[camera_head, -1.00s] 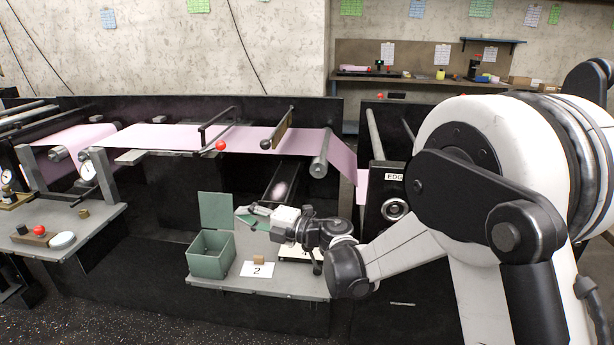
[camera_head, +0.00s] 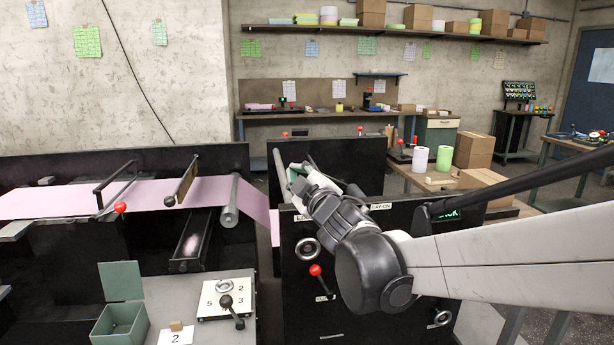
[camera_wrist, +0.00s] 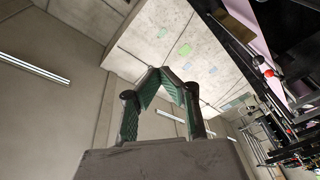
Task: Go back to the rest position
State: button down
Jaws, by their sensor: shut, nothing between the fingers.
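My gripper (camera_head: 292,175) is raised in front of the black machine panels, above and to the right of the small grey table. In the wrist view its green-padded fingers (camera_wrist: 166,74) meet at the tips with nothing between them. Behind them that view shows wall, ceiling and lights. In the head view the fingertips are small and partly hidden by my wrist.
The grey table (camera_head: 185,290) carries an open green box (camera_head: 118,325), a small brown block (camera_head: 176,326) and a numbered plate (camera_head: 212,306) with a black lever. A pink web (camera_head: 60,202) runs at left. A red-knobbed lever (camera_head: 316,270) sits on the panel below my arm.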

jog(key=s+d+f+m+g+h+p, duration=0.1)
jog(key=s+d+f+m+g+h, duration=0.1)
jog(key=s+d+m+h, duration=0.5)
jog(key=s+d+f+m+g+h+p, duration=0.1)
jog(key=s+d+f+m+g, duration=0.3)
jog(key=d, duration=0.8)
jog(key=s+d+f+m+g, duration=0.1)
jog(key=s+f, duration=0.1)
jog(key=s, duration=0.5)
jog(key=s+d+f+m+g+p, duration=0.1)
jog(key=s+f+g, duration=0.1)
jog(key=s, duration=0.5)
jog(key=s+d+f+m+g+p, duration=0.1)
jog(key=s+f+m, duration=0.1)
jog(key=s+f, duration=0.2)
jog(key=s, duration=0.3)
jog(key=shift+d+f+g+y, duration=0.15)
jog(key=shift+d+g+y, duration=0.15)
jog(key=shift+y, duration=0.1)
